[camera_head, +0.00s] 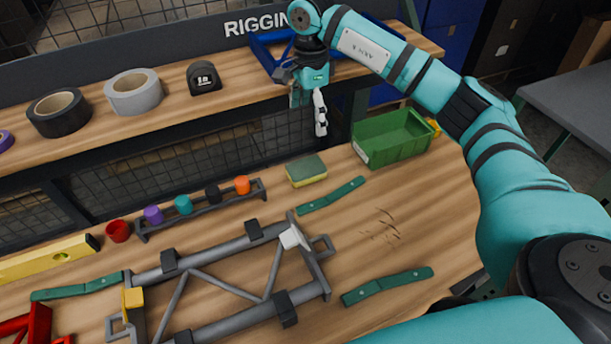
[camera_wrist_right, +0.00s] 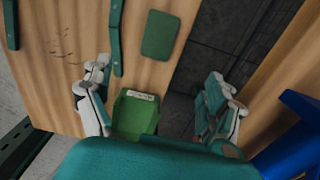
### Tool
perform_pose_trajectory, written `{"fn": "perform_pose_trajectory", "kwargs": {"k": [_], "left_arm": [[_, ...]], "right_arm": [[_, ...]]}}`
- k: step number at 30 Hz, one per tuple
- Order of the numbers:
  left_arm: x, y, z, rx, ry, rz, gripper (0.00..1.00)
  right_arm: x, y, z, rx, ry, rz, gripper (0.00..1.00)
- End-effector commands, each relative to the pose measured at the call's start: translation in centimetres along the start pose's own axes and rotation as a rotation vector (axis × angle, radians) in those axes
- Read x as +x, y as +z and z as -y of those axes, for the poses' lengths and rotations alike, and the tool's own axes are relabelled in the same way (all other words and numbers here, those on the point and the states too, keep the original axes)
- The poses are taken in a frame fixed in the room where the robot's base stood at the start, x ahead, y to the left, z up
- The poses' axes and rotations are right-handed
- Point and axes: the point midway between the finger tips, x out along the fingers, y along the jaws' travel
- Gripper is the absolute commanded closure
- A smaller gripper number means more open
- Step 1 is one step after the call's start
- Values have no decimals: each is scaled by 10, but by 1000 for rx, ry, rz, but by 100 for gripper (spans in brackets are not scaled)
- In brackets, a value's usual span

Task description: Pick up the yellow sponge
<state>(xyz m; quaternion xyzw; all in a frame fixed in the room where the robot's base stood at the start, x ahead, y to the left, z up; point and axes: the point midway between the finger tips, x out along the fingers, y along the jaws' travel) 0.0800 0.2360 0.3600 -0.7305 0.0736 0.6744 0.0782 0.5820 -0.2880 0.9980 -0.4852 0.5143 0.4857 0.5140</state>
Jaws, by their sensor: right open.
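The yellow sponge (camera_head: 306,178) has a green top layer and lies flat on the workbench, left of the green bin. In the right wrist view only its green top (camera_wrist_right: 160,35) shows, ahead of the fingers. My right gripper (camera_head: 318,112) hangs above the back of the bench, near the shelf edge, higher than the sponge and apart from it. In the right wrist view its fingers (camera_wrist_right: 157,92) are spread wide with nothing between them in grasp. My left gripper is in neither view.
A green bin (camera_head: 392,138) stands right of the sponge. A green strap piece (camera_head: 331,195) lies just in front of it. A holder with several coloured caps (camera_head: 201,212) and a grey metal frame (camera_head: 228,245) are at left and front. The shelf (camera_head: 230,91) overhangs behind.

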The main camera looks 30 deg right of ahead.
Motion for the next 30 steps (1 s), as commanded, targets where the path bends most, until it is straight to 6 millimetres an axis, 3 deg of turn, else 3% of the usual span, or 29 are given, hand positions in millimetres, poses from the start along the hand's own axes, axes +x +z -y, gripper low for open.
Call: {"fn": "perform_pose_trajectory", "kwargs": {"k": [6, 15, 23, 30], "left_arm": [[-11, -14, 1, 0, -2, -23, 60], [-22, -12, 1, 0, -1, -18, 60], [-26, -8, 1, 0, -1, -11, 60], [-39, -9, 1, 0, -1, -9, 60]], "right_arm": [[41, 0, -2, 0, 6, 0, 11], [100, 0, -1, 1, 3, 0, 11], [120, -1, -2, 0, 2, -1, 11], [154, 0, -6, 1, 3, 1, 11]]}}
